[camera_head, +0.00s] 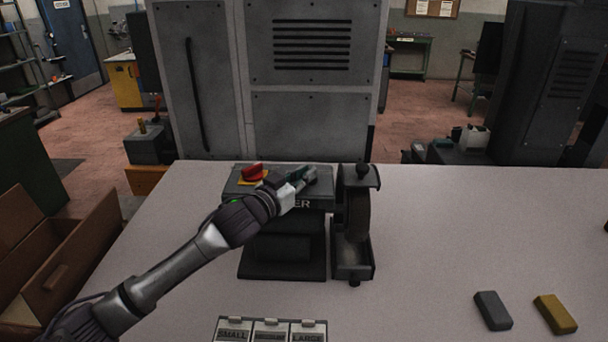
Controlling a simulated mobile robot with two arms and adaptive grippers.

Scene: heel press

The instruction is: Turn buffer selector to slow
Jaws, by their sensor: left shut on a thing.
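The dark grey buffer (283,256) stands on the white table, with its wheel (357,215) on its right side. A red knob (252,172) on a yellow base sits at the left of its sloped top panel. My left gripper (301,181) reaches in from the left over the right part of this panel, with its jaws shut on the selector there. The selector is mostly hidden by the gripper, and I cannot read its setting. Only the letters "ER" of the front label show past my arm. My right gripper is not in view.
Labelled bins (271,331) marked small, medium and large stand at the table's front edge. A grey block (493,310) and a yellow block (555,313) lie at the front right. A tall grey cabinet (310,105) stands behind the table. The table's right middle is clear.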

